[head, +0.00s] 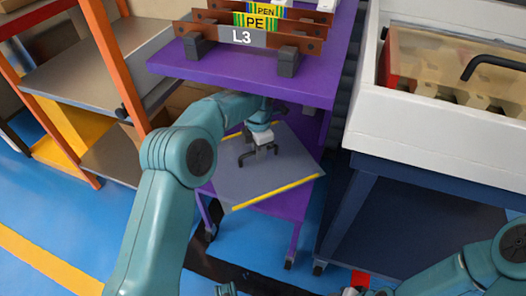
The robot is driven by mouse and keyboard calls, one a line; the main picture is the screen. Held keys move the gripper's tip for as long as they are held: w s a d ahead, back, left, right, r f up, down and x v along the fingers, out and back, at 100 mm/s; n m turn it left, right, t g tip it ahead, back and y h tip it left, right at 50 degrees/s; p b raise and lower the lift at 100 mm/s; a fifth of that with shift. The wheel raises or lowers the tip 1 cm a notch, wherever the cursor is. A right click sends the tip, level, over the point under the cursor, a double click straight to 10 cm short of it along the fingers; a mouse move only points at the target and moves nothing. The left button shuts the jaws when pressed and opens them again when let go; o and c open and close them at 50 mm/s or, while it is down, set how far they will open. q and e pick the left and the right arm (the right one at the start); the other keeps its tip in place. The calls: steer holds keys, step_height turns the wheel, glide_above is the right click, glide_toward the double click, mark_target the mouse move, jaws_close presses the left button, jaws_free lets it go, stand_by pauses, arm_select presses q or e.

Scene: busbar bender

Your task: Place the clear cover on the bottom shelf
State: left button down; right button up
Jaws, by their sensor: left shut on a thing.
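The clear cover (277,182) is a grey, see-through flat panel with yellow edge strips and a dark handle on top. It lies at an angle over the purple bottom shelf (283,208) of the trolley, under the top shelf. Its front corner reaches past the shelf's left edge. I cannot tell whether it rests on the shelf or hangs just above it. My left gripper (259,150) reaches in below the top shelf and is shut on the cover's handle. My right arm comes in at the bottom right, and its fingers are out of the picture.
The purple top shelf (300,88) holds copper-coloured bars and labels reading L3, PE and PEN. A white-walled machine (420,135) on a dark blue stand is close on the right. An orange-framed rack (105,60) stands on the left. Blue floor shows at front left.

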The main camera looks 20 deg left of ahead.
arm_select(q)
steer(key=shift+w+p, duration=0.45)
steer(key=shift+w, duration=1.2)
arm_select(e)
steer(key=shift+s+r, duration=0.3)
steer(key=shift+r, duration=0.1)
arm_select(q)
step_height(320, 180, down, 4)
steer(key=b, duration=0.3)
steer(key=shift+r, duration=0.15)
steer(key=shift+w+d, duration=0.1)
steer(key=shift+r, duration=0.2)
steer(key=shift+f, duration=0.15)
arm_select(e)
steer(key=w+f, duration=0.2)
steer(key=shift+d+f+t, duration=0.15)
steer(key=shift+f+t, duration=0.15)
steer(key=shift+f, duration=0.05)
arm_select(q)
steer(key=c, duration=1)
jaws_free()
steer(key=shift+c, duration=0.2)
